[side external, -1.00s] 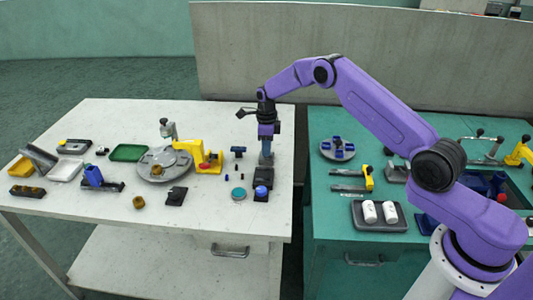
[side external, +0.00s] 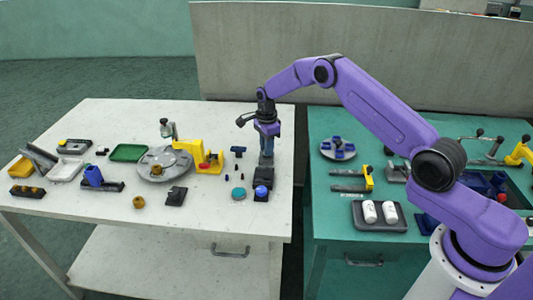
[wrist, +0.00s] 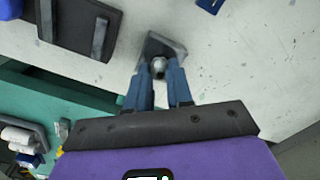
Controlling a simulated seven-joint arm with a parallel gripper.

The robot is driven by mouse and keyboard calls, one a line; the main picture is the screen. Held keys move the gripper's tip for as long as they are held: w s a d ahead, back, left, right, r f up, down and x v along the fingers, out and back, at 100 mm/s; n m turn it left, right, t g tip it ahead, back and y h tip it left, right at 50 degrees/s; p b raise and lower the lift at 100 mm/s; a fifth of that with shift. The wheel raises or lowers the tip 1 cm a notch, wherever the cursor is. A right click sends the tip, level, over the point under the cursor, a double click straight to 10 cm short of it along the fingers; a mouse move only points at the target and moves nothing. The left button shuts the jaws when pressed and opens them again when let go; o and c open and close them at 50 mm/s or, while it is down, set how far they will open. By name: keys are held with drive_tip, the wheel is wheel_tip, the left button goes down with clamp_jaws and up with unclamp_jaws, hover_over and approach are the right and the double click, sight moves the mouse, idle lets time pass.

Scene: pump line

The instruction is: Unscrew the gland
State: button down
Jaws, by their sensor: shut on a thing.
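My gripper (side external: 267,156) points straight down over a dark block (side external: 264,174) at the right edge of the white table. In the wrist view my gripper's two blue fingers (wrist: 162,73) are closed around a small round grey part, seemingly the gland (wrist: 158,65). It sits over a grey square base (wrist: 168,45), and the fingers hide its sides. In the side view the fingers hide the gland, so its thread and height cannot be told.
The green bench (side external: 325,215) is close on the right, across a gap.

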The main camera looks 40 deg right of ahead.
drive_tip(key=c, duration=1.2)
unclamp_jaws()
drive_tip(key=shift+r, duration=2.25)
